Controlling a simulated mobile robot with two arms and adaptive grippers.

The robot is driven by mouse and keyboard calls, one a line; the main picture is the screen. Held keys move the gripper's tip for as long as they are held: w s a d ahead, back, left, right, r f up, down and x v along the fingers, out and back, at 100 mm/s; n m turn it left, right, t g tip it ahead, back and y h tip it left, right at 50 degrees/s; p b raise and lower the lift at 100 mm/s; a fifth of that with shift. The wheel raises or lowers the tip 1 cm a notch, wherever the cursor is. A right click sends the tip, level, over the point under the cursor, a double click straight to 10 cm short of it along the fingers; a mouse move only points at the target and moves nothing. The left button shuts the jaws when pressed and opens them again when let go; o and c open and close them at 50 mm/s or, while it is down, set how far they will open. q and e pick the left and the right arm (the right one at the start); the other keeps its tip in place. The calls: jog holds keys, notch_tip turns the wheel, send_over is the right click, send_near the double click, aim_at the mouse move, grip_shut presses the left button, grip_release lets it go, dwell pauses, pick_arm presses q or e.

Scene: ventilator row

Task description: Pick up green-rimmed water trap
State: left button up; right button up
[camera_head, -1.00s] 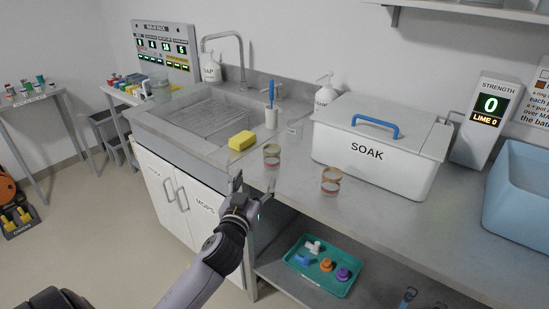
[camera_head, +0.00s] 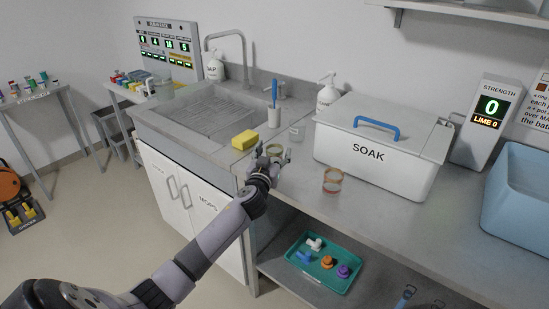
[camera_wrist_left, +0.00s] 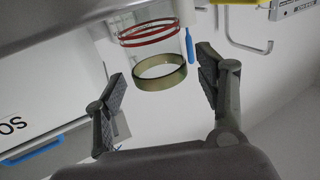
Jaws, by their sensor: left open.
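The water trap with an olive-green rim (camera_head: 275,148) stands on the counter near the sink, partly hidden by my left gripper (camera_head: 269,158). In the left wrist view the clear trap (camera_wrist_left: 155,52) shows its olive-green rim and red rings. It lies between the two spread fingers of my left gripper (camera_wrist_left: 160,78), with a gap visible on each side. The gripper is open and holds nothing. A second clear cup, with an orange-brown rim (camera_head: 332,174), stands to the right on the counter. My right gripper is not in view.
A yellow sponge (camera_head: 244,140) lies left of the gripper by the sink (camera_head: 170,118). A small clear jar (camera_head: 297,133) stands just behind. The white SOAK box (camera_head: 375,165) is to the right. A green tray (camera_head: 318,281) sits on the shelf below.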

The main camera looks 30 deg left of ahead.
pick_arm(q)
jog(key=shift+x, duration=1)
jog(key=c, duration=1.1)
jog(key=shift+r, duration=0.1)
